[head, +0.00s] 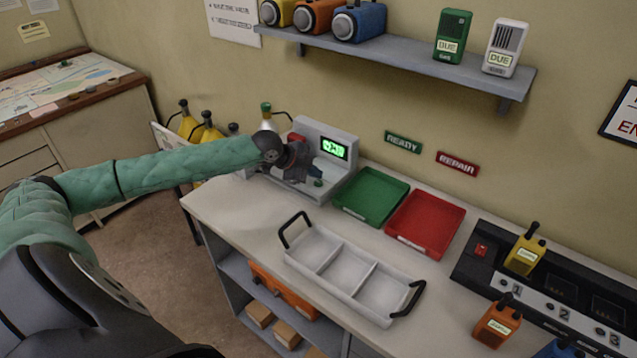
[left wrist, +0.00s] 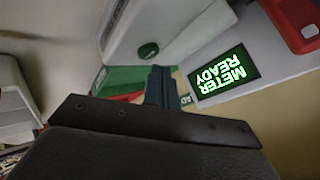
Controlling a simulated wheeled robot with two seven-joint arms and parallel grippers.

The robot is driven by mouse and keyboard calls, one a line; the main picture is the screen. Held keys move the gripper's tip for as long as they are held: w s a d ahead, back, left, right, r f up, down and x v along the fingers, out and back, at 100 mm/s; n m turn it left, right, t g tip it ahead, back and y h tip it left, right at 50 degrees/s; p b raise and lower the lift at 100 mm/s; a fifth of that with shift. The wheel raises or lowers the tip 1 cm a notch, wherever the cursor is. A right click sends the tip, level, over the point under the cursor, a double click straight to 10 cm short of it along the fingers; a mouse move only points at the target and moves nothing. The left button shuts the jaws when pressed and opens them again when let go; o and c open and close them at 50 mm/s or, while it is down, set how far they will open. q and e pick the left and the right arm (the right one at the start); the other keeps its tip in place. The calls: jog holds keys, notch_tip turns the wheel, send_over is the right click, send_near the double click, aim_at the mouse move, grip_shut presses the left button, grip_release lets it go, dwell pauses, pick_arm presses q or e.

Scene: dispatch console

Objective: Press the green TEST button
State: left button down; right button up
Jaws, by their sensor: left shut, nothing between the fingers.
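The grey-white test meter (head: 340,172) stands at the back left of the counter, with a lit green screen (head: 334,148). The screen reads METER READY, upside down, in the left wrist view (left wrist: 223,75). The round green TEST button (head: 318,182) is on the meter's low front part. It also shows in the left wrist view (left wrist: 148,50), just beyond the fingertips. My left gripper (head: 304,174) is shut and empty, over the meter close to the button. Its closed fingers show in the left wrist view (left wrist: 160,86). I cannot tell whether they touch the button. My right gripper is out of view.
A green tray (head: 348,207) and a red tray (head: 403,239) lie right of the meter. A white three-part carrier (head: 316,281) with black handles stands in front. A charger bank (head: 473,271) with radios is at the right. A shelf (head: 420,66) hangs above.

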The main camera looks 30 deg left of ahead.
aim_at(315, 183)
pick_arm(q)
jog(key=shift+f, duration=0.15)
jog(key=shift+f, duration=0.25)
jog(key=shift+f, duration=0.15)
dwell(0.4)
jog(key=shift+f, duration=0.3)
dwell(0.6)
jog(key=shift+r+p, duration=0.85)
jog(key=shift+p, duration=0.05)
jog(key=shift+r, duration=0.1)
jog(key=shift+r+p, duration=1.85)
jog(key=shift+r, duration=0.55)
